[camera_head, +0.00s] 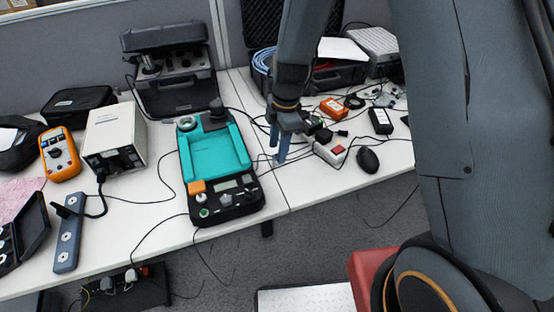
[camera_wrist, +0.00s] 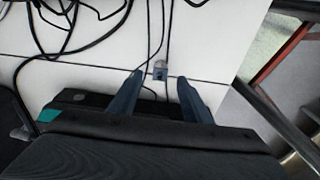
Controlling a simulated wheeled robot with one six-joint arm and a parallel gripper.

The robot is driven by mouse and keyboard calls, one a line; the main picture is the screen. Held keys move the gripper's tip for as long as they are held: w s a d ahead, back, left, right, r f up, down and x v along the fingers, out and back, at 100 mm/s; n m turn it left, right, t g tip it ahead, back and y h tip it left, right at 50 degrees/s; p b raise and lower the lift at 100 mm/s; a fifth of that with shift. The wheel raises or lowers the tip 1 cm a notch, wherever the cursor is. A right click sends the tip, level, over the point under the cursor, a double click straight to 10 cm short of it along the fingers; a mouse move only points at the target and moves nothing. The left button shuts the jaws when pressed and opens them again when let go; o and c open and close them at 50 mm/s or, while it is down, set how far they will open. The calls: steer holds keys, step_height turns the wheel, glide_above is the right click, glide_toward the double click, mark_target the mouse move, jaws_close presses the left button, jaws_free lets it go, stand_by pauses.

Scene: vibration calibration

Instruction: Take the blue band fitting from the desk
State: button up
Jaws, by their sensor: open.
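My gripper (camera_head: 281,148) points down over the desk (camera_head: 330,185), just right of the teal-lined case, near the seam between two desk sections. In the wrist view my gripper (camera_wrist: 155,93) has its two blue fingers apart with nothing held. A small grey-blue block-like fitting (camera_wrist: 160,70) lies on the white desk at the seam, a little beyond the fingertips and between their lines. It looks like the blue band fitting, but its band is too small to make out. In the head view I cannot make it out clearly near the fingers.
Thin black cables (camera_wrist: 148,30) run across the desk beside the fitting. The teal-lined case (camera_head: 213,152) stands close on the left. A black mouse (camera_head: 368,160), a white-and-red box (camera_head: 330,150) and an orange box (camera_head: 333,108) lie to the right. The desk's front strip is clear.

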mark_target(276, 157)
steer(key=shift+a+f+p, duration=0.15)
steer(key=shift+f+p, duration=0.1)
steer(key=shift+f, duration=0.7)
steer(key=shift+a+f+p, duration=0.1)
steer(key=shift+f+p, duration=0.15)
steer(key=shift+f, duration=0.7)
jaws_close()
steer(key=shift+r, duration=0.1)
